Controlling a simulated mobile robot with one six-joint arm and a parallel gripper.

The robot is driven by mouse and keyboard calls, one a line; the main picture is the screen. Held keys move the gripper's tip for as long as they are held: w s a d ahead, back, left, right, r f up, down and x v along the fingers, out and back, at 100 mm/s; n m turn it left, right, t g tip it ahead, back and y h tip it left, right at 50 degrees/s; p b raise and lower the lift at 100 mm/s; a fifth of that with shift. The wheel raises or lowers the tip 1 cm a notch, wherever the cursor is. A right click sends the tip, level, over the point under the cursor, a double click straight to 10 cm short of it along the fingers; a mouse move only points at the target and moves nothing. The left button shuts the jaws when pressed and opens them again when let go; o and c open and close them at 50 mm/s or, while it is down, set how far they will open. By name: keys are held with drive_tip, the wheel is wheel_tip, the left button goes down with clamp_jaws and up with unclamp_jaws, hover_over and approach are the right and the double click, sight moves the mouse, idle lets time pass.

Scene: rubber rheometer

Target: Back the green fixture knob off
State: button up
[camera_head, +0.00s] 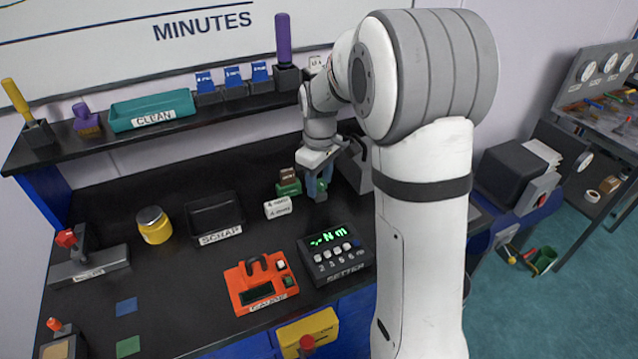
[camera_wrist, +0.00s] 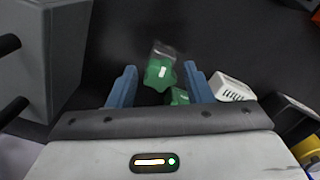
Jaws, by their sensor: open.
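The green knob (camera_wrist: 158,76), lobed with a white mark, shows between the two blue fingers of my gripper (camera_wrist: 160,68) in the wrist view. The fingers stand apart on either side, with dark gaps between them and the knob. A second green part (camera_wrist: 179,97) shows just below it, mostly hidden by the gripper body. In the head view my gripper (camera_head: 313,186) points down at the bench, right of a green fixture piece (camera_head: 288,187) with a brown block on top. A bit of green shows at the fingers there; contact cannot be told.
A white labelled block (camera_head: 278,207) lies just left of the gripper. The setter box (camera_head: 336,253) and orange gauge (camera_head: 261,283) stand in front. A grey housing (camera_wrist: 45,55) rises close on the left in the wrist view. The scrap tray (camera_head: 215,218) is further left.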

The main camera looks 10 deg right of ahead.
drive_tip(key=m, duration=0.5)
drive_tip(key=shift+m, duration=0.4)
drive_tip(key=c, duration=0.8)
drive_tip(key=n, duration=0.4)
drive_tip(key=shift+n, duration=0.3)
drive_tip(key=shift+c, duration=0.2)
drive_tip(key=n, duration=0.4)
drive_tip(key=shift+n, duration=0.3)
